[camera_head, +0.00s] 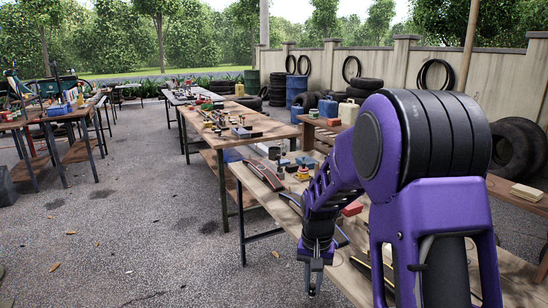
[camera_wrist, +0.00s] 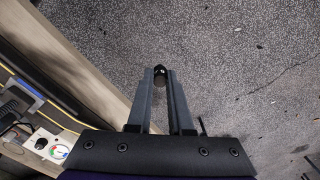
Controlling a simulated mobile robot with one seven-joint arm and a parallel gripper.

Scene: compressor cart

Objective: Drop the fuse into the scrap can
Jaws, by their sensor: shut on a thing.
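My gripper (camera_wrist: 161,84) is shut on a small dark, rounded piece with a pale mark, which I take to be the fuse (camera_wrist: 159,71), between the fingertips. In the wrist view it is over bare gravel, just right of a wooden bench edge. In the head view my gripper (camera_head: 313,281) points down near the front edge of the nearest bench; the fuse cannot be made out there. I cannot pick out the scrap can for certain in either view.
The nearest bench (camera_head: 263,196) holds a red-and-dark tool (camera_head: 262,174) and several small items. A small device with a dial (camera_wrist: 45,144) sits near its edge in the wrist view. Gravel ground (camera_head: 130,225) is open to the left. Tires (camera_head: 519,147) lie at right.

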